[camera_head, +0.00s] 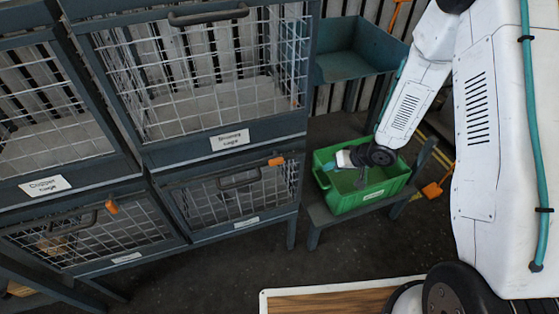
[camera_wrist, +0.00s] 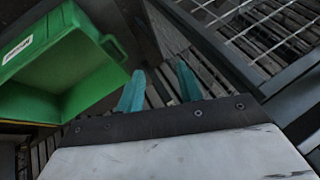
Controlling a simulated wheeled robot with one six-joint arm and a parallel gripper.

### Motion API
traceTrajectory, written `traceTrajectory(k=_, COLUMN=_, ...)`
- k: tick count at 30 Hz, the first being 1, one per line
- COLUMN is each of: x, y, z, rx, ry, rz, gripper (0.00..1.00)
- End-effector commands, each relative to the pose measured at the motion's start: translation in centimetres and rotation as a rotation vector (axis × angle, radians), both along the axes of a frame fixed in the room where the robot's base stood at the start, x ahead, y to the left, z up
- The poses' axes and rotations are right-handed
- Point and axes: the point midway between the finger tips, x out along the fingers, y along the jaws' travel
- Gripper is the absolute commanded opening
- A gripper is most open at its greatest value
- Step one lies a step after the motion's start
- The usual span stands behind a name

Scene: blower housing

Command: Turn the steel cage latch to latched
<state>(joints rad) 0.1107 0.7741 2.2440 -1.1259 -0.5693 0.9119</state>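Two cages in the lower row each have an orange latch: one on the lower right cage (camera_head: 276,161) and one on the lower left cage (camera_head: 111,206). The lower cages' labels are too small to read, so I cannot tell which cage is the steel one. I cannot tell either latch's state. My gripper (camera_head: 361,180) is over the green bin, well to the right of the cages, touching neither latch. In the wrist view, its teal fingers (camera_wrist: 160,88) are apart with nothing between them.
The green bin (camera_head: 345,200) sits on a low bench (camera_head: 330,216); it also shows in the wrist view (camera_wrist: 85,85). A teal tray (camera_head: 345,65) stands behind. The upper left cage's label (camera_head: 45,186) reads copper. Dark floor lies before the cages. A wood-topped surface (camera_head: 325,300) is at front.

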Motion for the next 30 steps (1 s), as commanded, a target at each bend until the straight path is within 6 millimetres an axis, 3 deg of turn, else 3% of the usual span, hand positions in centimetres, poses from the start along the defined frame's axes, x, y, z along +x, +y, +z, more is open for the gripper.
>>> traceTrajectory(k=2, x=-1.1, y=3.6, z=-1.3, rx=0.229, ry=0.028, rz=0.031, gripper=0.36)
traceTrajectory(k=5, x=-2.4, y=7.1, z=-0.2, rx=0.494, ry=0.081, rz=0.066, gripper=0.36)
traceTrajectory(k=9, x=-3.9, y=9.8, z=3.8, rx=0.807, ry=0.181, rz=0.12, gripper=0.36)
traceTrajectory(k=12, x=-4.7, y=10.6, z=6.7, rx=0.97, ry=0.259, rz=0.146, gripper=0.36)
traceTrajectory(k=17, x=-5.2, y=11.0, z=9.1, rx=1.101, ry=0.35, rz=0.142, gripper=0.36)
traceTrajectory(k=30, x=-4.5, y=17.1, z=9.2, rx=1.108, ry=0.364, rz=0.134, gripper=0.36)
